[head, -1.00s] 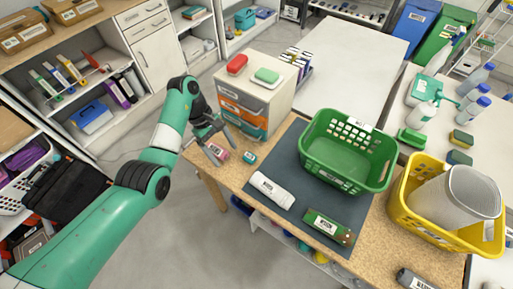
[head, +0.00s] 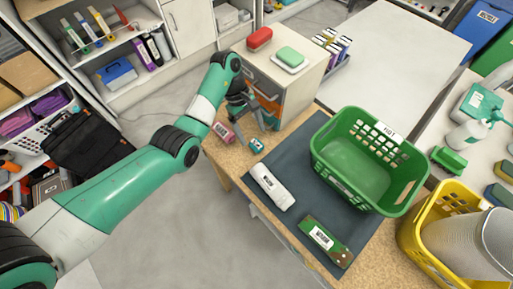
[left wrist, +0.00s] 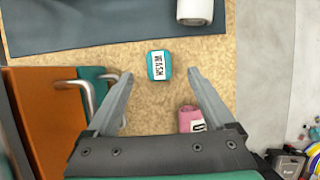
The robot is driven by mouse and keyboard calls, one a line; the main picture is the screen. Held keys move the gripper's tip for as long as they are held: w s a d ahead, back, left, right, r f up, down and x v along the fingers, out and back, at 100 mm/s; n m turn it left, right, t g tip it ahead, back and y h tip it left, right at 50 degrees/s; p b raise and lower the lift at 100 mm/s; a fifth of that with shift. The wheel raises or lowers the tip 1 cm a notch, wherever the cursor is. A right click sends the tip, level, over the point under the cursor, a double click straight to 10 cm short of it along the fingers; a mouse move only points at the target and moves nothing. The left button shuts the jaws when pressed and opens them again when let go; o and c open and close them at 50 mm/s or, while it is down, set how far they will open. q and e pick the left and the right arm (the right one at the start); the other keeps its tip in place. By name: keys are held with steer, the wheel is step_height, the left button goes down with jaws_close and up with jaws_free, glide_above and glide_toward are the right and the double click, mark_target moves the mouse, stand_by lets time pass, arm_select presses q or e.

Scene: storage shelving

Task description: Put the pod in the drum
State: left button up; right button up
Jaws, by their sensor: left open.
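A small teal pod (head: 257,146) labelled WASH lies on the tan tabletop, left of the dark mat. In the left wrist view the pod (left wrist: 160,65) lies between and just beyond the fingertips. My left gripper (head: 252,130) is open and empty above the table near the pod, apart from it as far as I can tell. Its fingers also show in the left wrist view (left wrist: 159,80). A white-grey perforated cylinder (head: 470,240), seemingly the drum, lies tilted in the yellow basket (head: 418,245). My right gripper is not in view.
A pink labelled item (head: 223,131) lies beside the pod. A drawer cabinet (head: 288,90) with protruding handles (left wrist: 92,85) stands close to my gripper. A white bottle (head: 272,187), a green labelled item (head: 325,240) and a green basket (head: 325,160) are on the mat.

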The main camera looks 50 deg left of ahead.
arm_select(q)
steer(key=x, duration=0.5)
steer(key=shift+w+a+f+b, duration=0.1)
steer(key=shift+a+b, duration=0.05)
steer(key=shift+b, duration=0.25)
jaws_close()
